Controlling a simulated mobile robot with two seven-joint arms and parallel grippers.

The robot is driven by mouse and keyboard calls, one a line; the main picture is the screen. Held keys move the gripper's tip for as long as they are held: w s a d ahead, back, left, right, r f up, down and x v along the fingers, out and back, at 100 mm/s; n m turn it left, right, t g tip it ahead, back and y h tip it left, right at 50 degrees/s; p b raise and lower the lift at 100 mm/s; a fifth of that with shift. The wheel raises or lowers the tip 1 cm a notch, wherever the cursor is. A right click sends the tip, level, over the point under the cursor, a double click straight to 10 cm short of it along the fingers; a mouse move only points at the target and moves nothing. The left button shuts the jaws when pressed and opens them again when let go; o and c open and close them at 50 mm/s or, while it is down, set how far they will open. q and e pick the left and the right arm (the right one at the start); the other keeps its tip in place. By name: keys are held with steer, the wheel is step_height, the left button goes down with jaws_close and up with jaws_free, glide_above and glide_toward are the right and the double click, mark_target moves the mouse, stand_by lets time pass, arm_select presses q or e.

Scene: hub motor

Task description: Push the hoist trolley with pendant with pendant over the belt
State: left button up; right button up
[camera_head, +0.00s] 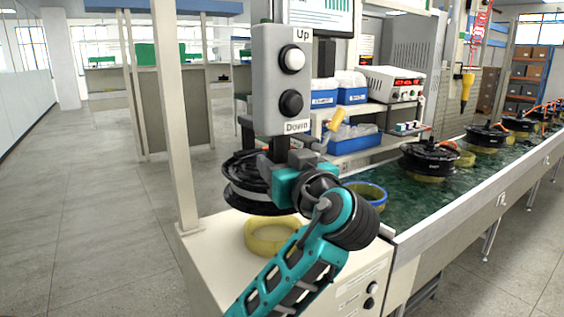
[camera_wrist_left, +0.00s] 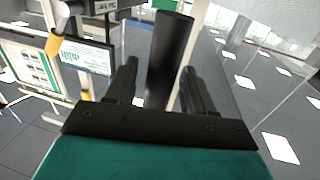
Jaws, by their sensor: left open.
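The grey hoist pendant (camera_head: 282,78), with a white Up button and a black Down button, hangs upright in front of the station. My left gripper (camera_head: 284,158) is just below the pendant box, at its dark lower stem. In the left wrist view a black cylinder (camera_wrist_left: 169,60) stands between the two open fingers; I cannot tell whether they touch it. A black hub motor (camera_head: 243,186) is behind the gripper, above a yellow ring (camera_head: 272,235) on the cream cabinet. The green belt (camera_head: 420,192) lies to the right. The hoist trolley is not visible. My right gripper is not in view.
Several hub motors (camera_head: 429,159) sit on yellow rings along the belt. A blue ring (camera_head: 367,194) is at its near end. A shelf with blue bins (camera_head: 352,95) and a power supply (camera_head: 391,84) stands behind. A cream post (camera_head: 174,120) rises at left; the floor there is clear.

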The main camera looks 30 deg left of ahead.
arm_select(q)
jaws_close()
stand_by(0.5)
